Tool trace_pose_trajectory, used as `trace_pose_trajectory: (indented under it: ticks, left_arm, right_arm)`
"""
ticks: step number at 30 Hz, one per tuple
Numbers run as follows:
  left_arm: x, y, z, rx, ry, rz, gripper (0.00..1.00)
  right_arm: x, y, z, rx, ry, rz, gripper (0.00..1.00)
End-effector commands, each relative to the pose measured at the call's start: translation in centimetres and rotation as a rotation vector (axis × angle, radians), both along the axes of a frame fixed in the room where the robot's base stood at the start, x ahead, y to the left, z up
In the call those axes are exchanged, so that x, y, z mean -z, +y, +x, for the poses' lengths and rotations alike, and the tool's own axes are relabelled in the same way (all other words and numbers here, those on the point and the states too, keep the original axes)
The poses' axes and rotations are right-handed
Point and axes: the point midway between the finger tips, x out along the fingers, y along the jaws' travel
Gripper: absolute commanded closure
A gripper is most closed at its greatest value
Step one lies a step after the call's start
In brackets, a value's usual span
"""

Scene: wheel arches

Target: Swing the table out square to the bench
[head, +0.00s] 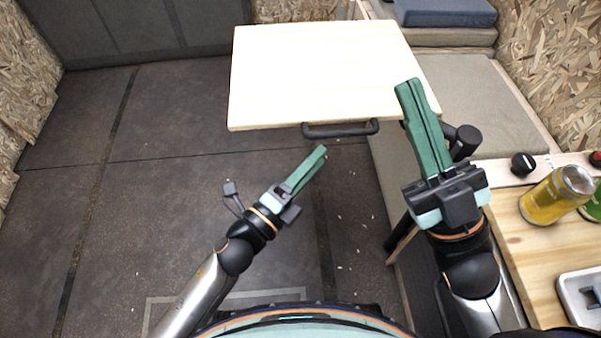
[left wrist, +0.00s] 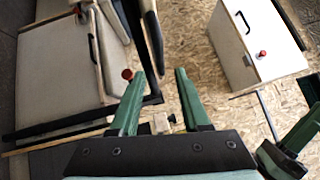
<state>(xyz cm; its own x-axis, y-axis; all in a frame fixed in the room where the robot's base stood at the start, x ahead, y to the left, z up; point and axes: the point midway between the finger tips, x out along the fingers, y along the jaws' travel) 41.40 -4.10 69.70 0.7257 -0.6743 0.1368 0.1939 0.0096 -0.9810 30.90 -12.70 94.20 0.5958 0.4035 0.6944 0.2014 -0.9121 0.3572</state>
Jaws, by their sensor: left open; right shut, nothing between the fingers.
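The table (head: 320,70) is a pale wooden top with a dark bar handle (head: 340,130) along its near edge. It stands out over the floor, its right side reaching over the edge of the bench (head: 470,95). Its near edge runs almost level across the head view; I cannot tell whether it is exactly square to the bench. My left gripper (head: 322,152) is open and empty, just below the handle and apart from it. Its spread fingers show in the left wrist view (left wrist: 157,78). My right gripper (head: 412,84) is shut and empty by the table's near right corner.
A wooden counter (head: 520,240) at the right holds a yellow can (head: 557,195), a green can and a metal tray (head: 580,295). A black knob (head: 523,164) sits at its far end. The dark floor (head: 150,190) on the left is clear. A white cabinet (left wrist: 255,40) shows in the left wrist view.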

Motion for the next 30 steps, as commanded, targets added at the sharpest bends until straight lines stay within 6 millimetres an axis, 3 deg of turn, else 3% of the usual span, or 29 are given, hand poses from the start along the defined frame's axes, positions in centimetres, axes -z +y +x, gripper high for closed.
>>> trace_pose_trajectory:
  ticks: [3, 9, 30]
  left_arm:
    - [0.3, 1.4, -1.5, 0.0, 0.001, 0.001, 0.53]
    - [0.6, 2.6, -2.8, 0.0, 0.001, 0.0, 0.53]
    - [0.2, 2.7, -2.9, 0.0, -0.001, 0.0, 0.53]
  right_arm:
    - [0.2, -0.1, 0.2, 0.007, 0.009, 0.005, 1.0]
    - [0.2, -0.1, 0.2, 0.008, 0.009, 0.006, 1.0]
    - [0.8, -0.1, 0.7, 0.009, 0.043, -0.003, 1.0]
